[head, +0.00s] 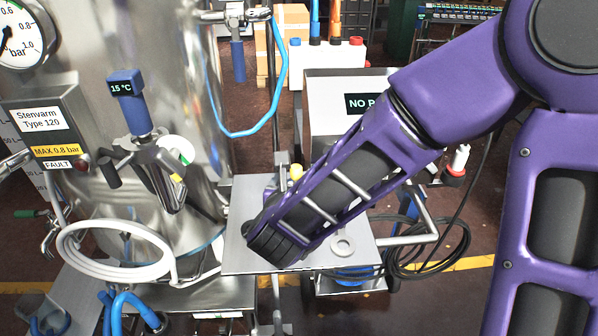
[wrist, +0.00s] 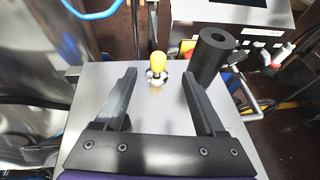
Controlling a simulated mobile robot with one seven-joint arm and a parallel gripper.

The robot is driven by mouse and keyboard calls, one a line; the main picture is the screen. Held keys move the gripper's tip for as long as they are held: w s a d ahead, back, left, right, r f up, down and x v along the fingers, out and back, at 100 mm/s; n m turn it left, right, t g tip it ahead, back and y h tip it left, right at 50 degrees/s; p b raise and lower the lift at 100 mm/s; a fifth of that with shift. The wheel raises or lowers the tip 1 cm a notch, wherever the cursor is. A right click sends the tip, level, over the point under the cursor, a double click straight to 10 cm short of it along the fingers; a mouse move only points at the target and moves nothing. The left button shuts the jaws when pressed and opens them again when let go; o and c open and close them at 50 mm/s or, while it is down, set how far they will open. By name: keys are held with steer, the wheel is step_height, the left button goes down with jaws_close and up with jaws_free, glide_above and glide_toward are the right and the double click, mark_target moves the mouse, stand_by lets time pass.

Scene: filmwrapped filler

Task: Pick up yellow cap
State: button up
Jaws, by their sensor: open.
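In the head view my forearm and wrist hide the fingertips. The cap lies ahead of the fingers, roughly midway between them.
A black cylinder (wrist: 213,55) stands close right of the cap, near my right finger. The metal plate (wrist: 95,85) has a ring-shaped piece (head: 343,246) near its front right. A steel tank (head: 130,190) with a hose stands left. A white-fronted box (head: 335,130) is behind.

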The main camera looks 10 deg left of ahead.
mark_target(296, 172)
steer(key=x, duration=0.5)
steer(key=shift+w+f, duration=0.1)
steer(key=shift+w, duration=0.05)
steer(key=x, duration=0.5)
steer(key=shift+a+f+b, duration=0.1)
steer(key=shift+f+b, duration=0.1)
steer(key=shift+b, duration=0.1)
jaws_close()
